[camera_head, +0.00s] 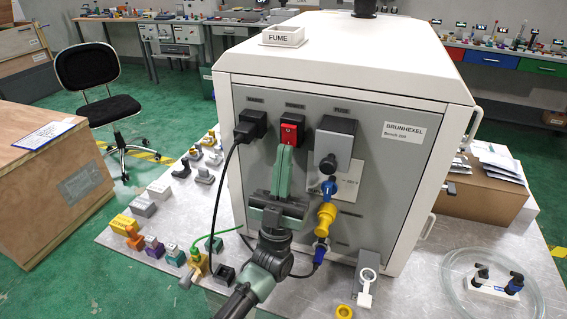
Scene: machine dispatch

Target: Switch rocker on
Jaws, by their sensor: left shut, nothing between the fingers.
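The red rocker switch (290,131) sits in a black housing on the grey front panel (393,195) of the white machine, in the head view. My left gripper (286,150) is shut and empty. Its green fingers point up at the panel, with the tips at the lower edge of the rocker. They cover the area just below it. I cannot tell whether the tips touch the rocker or which way it is tipped. My right gripper is not in view.
Left of the rocker, a black plug (250,125) has a cable hanging down. To the right is a grey block (335,140), with a blue and yellow connector (325,217) below it. Several small connectors and parts lie on the metal table (128,247).

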